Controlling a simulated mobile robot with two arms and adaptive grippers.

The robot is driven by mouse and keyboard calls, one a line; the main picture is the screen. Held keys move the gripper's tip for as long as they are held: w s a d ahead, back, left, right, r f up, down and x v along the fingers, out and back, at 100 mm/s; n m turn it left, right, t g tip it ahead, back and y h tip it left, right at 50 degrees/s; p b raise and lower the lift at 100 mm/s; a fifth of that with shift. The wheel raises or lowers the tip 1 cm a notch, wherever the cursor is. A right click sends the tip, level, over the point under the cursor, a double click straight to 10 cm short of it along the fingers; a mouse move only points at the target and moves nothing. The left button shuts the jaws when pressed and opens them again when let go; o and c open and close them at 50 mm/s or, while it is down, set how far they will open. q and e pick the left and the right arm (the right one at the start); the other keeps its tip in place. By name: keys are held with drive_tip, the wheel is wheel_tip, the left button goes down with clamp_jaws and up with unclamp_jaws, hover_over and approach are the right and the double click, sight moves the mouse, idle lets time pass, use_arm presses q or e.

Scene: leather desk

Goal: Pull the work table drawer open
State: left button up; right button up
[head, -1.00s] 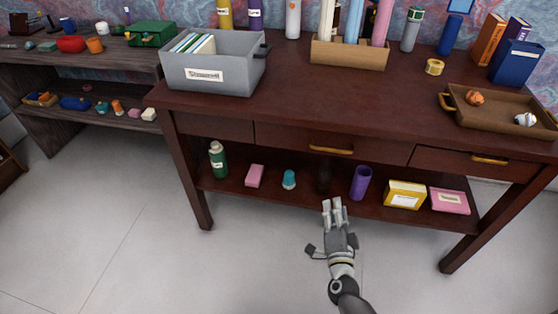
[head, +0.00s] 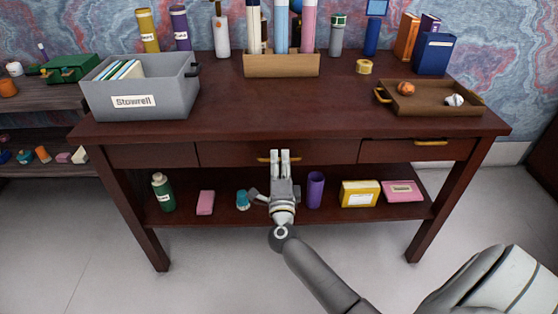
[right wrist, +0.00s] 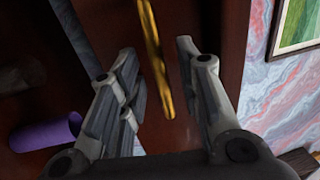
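The work table (head: 250,100) is dark reddish wood with drawers in its front under the top. The middle drawer (head: 225,153) has a gold bar handle (head: 264,159) and looks closed in the head view. My right gripper (head: 280,155) is in front of that handle and hides part of it. In the right wrist view the gripper (right wrist: 160,88) is open, and the gold handle (right wrist: 155,55) runs between its two fingers without visible contact. My left gripper is not in view.
The right drawer (head: 420,151) has its own gold handle. The lower shelf holds a green bottle (head: 162,193), a purple cup (head: 315,190) and boxes. A grey bin (head: 150,95), an organizer (head: 285,66) and a tray (head: 430,105) stand on top.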

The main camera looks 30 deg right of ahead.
drive_tip(key=shift+w+d+r, duration=0.1)
drive_tip(key=shift+w+d, duration=0.25)
drive_tip(key=shift+w, duration=0.25)
clamp_jaws()
